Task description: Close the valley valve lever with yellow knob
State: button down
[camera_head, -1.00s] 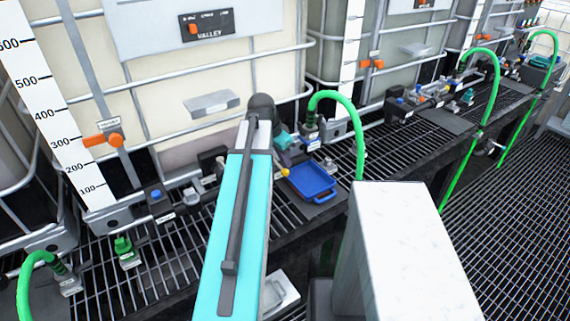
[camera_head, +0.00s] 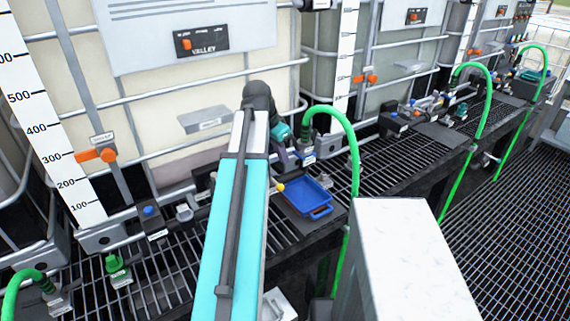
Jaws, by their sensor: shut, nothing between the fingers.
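The yellow knob (camera_head: 280,187) shows as a small ball just left of the blue tray, in front of the tank marked VALLEY (camera_head: 203,41). The rest of its lever and valve is mostly hidden behind my arm. My gripper (camera_head: 280,158) is only partly visible, hanging below the dark wrist and teal link. It is shut and empty, and appears above the knob in the picture. I cannot tell whether it touches the lever.
A blue tray (camera_head: 308,196) sits on the grating right of the knob. A green hose (camera_head: 353,150) arches close to its right. A box with a blue button (camera_head: 151,221) and a green valve handle (camera_head: 117,268) stand left of my arm. Metal cage bars front the tank.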

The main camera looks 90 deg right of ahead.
jog(key=shift+v, duration=1.4)
